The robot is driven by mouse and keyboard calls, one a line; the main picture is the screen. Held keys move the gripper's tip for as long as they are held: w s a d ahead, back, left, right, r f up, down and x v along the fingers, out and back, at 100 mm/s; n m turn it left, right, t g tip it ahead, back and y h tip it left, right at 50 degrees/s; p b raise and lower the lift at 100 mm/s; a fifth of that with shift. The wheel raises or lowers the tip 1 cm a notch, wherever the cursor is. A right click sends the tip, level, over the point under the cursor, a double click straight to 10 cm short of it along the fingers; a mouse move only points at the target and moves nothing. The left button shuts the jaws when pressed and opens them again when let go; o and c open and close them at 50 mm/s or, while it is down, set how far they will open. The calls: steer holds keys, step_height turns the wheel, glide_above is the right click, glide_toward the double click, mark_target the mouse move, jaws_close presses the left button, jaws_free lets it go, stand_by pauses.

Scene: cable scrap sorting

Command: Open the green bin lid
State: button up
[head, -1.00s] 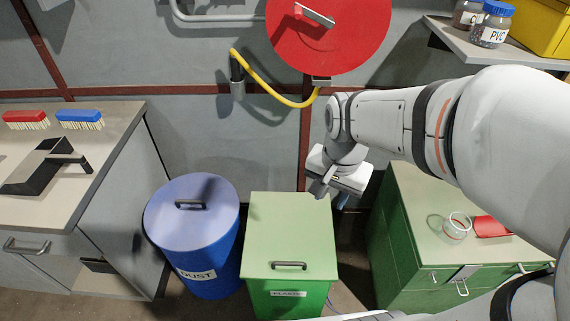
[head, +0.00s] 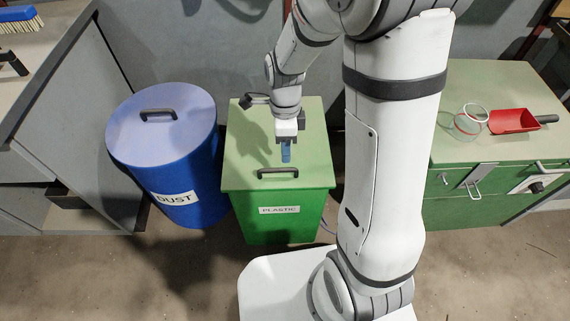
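The green bin (head: 278,225) stands on the floor in the middle of the head view, with a label reading PLASTIC on its front. Its light green lid (head: 243,165) lies shut on top. A dark bar handle (head: 278,172) sits near the lid's front edge. My gripper (head: 286,158) points down above the lid, just behind the handle in the picture. Its blue fingertips show, but the gap between them cannot be made out. Nothing is visibly held. How far the fingertips are above the lid is unclear.
A blue DUST bin (head: 185,185) with a handled lid stands close on the left. A workbench (head: 50,75) is at far left. Floor in front is open.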

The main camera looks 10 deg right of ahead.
mark_target(286, 168)
steer(key=f+b, duration=0.1)
steer(key=f, duration=0.1)
steer(key=s+f, duration=0.1)
steer(key=f, duration=0.2)
steer(key=shift+f+b, duration=0.25)
steer(key=shift+b, duration=0.1)
steer(key=shift+c, duration=0.5)
jaws_close()
